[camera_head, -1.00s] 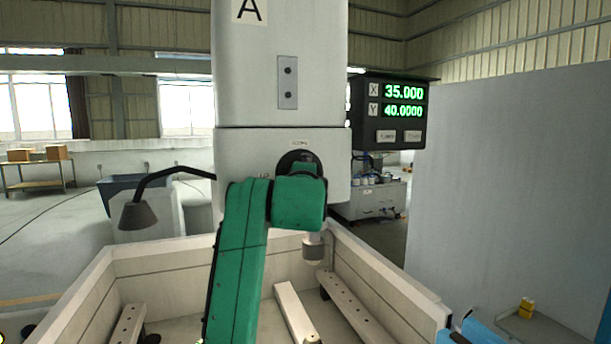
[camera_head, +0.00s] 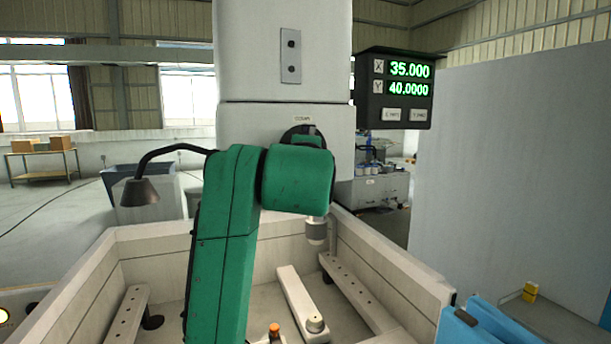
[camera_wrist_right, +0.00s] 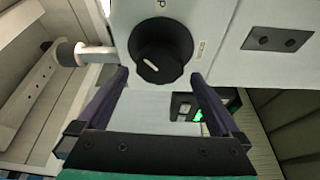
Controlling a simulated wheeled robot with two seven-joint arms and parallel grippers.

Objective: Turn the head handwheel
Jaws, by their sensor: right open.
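The head handwheel is a round black knob with a white pointer line (camera_wrist_right: 160,50) on the grey machine head in the right wrist view. In the head view only its dark rim (camera_head: 303,131) shows above my green right arm, which hides the rest. My right gripper (camera_wrist_right: 159,75) is open, its two dark fingers pointing at the knob. The fingertips are at the knob's lower left and lower right, with gaps on both sides, and I see no contact. My right gripper is hidden in the head view. My left gripper is not in view.
A black lamp (camera_head: 140,192) is at left. The tank wall (camera_head: 395,270) surrounds bars below, and a nozzle (camera_head: 316,230) hangs beneath the head.

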